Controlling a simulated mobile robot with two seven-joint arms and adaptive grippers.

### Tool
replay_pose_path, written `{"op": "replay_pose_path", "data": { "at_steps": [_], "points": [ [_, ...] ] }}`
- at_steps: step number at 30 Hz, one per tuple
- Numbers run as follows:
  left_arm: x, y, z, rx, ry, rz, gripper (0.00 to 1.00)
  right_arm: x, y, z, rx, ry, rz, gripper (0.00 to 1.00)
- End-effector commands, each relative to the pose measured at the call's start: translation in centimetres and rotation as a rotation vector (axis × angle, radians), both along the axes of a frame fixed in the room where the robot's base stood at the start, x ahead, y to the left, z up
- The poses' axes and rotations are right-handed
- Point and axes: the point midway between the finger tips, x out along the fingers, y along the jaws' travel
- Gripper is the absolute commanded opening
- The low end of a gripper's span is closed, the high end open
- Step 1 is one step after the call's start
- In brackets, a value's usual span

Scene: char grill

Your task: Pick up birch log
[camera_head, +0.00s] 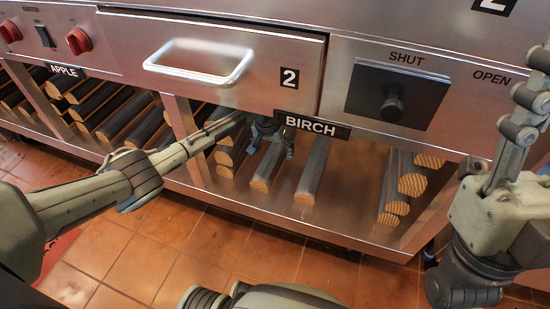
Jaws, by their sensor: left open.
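Whether the fingers touch the near log cannot be told. The back ends of the logs are hidden under the counter. Part of my right arm (490,215) shows at the right edge; its jaws cannot be made out.
More logs (389,190) are stacked at the shelf's right, and others (226,160) at the left. A drawer handle (200,65) juts out above my left arm. The BIRCH label (312,125) hangs beside the gripper. A shelf post (185,140) stands left.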

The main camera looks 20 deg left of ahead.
Motion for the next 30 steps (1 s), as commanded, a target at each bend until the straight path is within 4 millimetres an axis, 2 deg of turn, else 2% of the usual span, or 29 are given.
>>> {"op": "replay_pose_path", "data": {
  "at_steps": [2,5,14,30],
  "points": [
    [0.4,-0.1,-1.6,-0.001,-0.001,-0.001,0.78,-0.8,-0.3,-0.5,0.012,-0.057,-0.003,0.40],
    [0.7,0.0,-2.5,0.001,-0.002,-0.001,0.78,-1.2,-0.5,-0.3,0.015,-0.097,-0.003,0.40],
    [0.9,0.0,-2.8,0.000,-0.003,-0.001,0.78,-1.5,-0.6,0.0,0.017,-0.117,-0.004,0.40],
    [0.8,0.0,-2.8,0.000,-0.003,-0.001,0.12,-1.4,-0.5,0.0,0.017,-0.116,-0.003,0.40]
  ]
}}
